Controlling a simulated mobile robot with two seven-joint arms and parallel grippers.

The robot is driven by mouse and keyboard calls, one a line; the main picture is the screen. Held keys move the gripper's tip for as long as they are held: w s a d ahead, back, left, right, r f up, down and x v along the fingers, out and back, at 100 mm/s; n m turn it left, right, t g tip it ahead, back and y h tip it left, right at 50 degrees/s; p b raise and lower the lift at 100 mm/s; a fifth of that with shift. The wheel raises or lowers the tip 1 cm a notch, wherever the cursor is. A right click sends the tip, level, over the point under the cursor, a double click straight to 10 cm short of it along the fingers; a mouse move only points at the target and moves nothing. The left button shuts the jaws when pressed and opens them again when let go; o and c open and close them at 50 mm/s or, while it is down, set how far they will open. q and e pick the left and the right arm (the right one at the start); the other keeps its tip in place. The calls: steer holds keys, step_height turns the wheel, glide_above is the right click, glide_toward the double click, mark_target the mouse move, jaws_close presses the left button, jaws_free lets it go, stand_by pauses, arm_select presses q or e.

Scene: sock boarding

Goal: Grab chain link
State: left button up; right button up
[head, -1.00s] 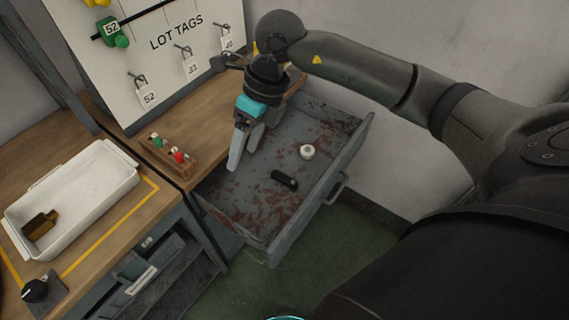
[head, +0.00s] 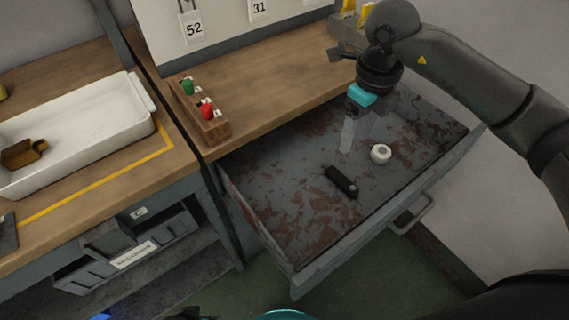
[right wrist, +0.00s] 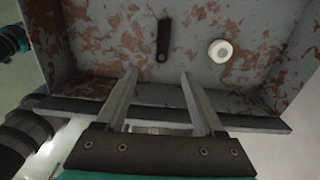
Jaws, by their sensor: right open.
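A black elongated piece (head: 341,181) lies on the drawer floor. It has a small hole or pin near one end and also shows in the right wrist view (right wrist: 163,40). I cannot tell for sure that it is the chain link. My right gripper (head: 352,138) is open and empty above the drawer, behind the black piece in the head view. In the right wrist view its two fingers (right wrist: 158,74) stand apart, with the black piece beyond them and no contact visible. My left gripper is not clearly in view.
The open, rust-stained drawer (head: 300,262) has side walls and a front handle. A white ring-shaped thing (head: 380,154) lies right of the black piece. A white tray (head: 95,140) holding a brown piece (head: 22,153) and a wooden block (head: 212,128) with coloured pegs stand on the bench.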

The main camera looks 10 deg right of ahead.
step_height(320, 180, down, 2)
steer(key=b, duration=0.4)
glide_above(344, 181)
steer(key=f, duration=0.8)
steer(key=shift+s+a+f, duration=0.15)
steer(key=shift+s+a, duration=0.1)
steer(key=shift+d+f+b, duration=0.1)
steer(key=shift+f+b, duration=0.4)
steer(key=shift+f, duration=0.5)
step_height(344, 181, down, 3)
steer(key=shift+w+d+b, duration=0.15)
steer(key=shift+b, duration=0.75)
steer(key=shift+f, duration=0.6)
arm_select(q)
steer(key=w+d+r+t, duration=0.1)
steer(key=w+r, duration=0.4)
steer(key=r, duration=0.8)
steer(key=shift+d+r+t, duration=0.2)
steer(key=shift+t, duration=0.3)
steer(key=shift+w, duration=0.1)
arm_select(e)
jaws_close()
steer(key=shift+r, duration=0.1)
